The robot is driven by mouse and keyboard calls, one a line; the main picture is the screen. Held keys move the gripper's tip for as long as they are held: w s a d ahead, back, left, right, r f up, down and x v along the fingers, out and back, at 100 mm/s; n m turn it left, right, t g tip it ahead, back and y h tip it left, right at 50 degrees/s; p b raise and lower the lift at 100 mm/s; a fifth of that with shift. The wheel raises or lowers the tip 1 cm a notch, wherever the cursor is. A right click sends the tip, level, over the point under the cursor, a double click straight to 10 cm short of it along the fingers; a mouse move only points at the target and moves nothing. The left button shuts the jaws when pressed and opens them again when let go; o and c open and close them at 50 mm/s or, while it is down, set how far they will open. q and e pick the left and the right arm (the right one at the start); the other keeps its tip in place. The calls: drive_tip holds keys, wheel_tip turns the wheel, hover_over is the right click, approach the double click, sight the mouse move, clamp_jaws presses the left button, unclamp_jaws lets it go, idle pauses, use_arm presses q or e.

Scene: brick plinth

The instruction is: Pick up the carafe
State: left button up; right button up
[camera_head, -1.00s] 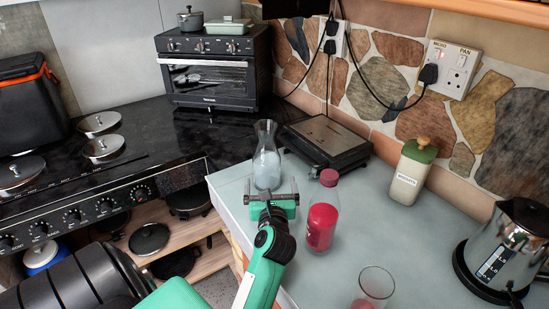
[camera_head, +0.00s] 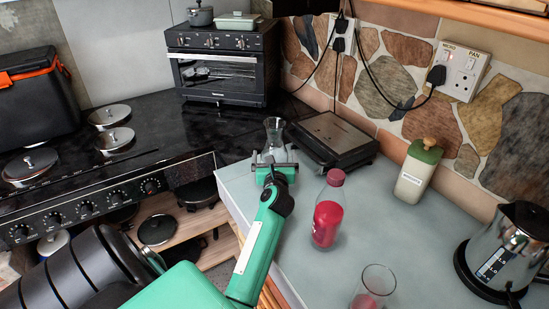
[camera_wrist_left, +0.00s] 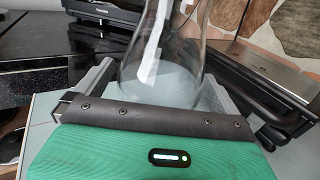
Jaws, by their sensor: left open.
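The clear glass carafe (camera_head: 273,130) stands upright near the back left corner of the grey counter. Its neck shows above my left gripper (camera_head: 273,157), which hides part of its lower body in the head view. In the left wrist view the carafe (camera_wrist_left: 165,65) fills the space just beyond the palm, with its wide lower body between the two spread fingers of my left gripper (camera_wrist_left: 160,82). The fingers are open, one on each side. I cannot tell whether either touches the glass. My right gripper is not in view.
A red bottle (camera_head: 327,212) stands right of my left arm, with a glass (camera_head: 372,290) nearer me. A green-lidded canister (camera_head: 417,172) and a kettle (camera_head: 503,250) stand farther right. The hob (camera_head: 75,165) is left.

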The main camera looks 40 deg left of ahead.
use_arm(q)
drive_tip(key=c, duration=1.6)
drive_tip(key=shift+r, duration=0.1)
drive_tip(key=shift+c, duration=1)
drive_tip(key=shift+r, duration=0.2)
drive_tip(key=shift+r, duration=9.7)
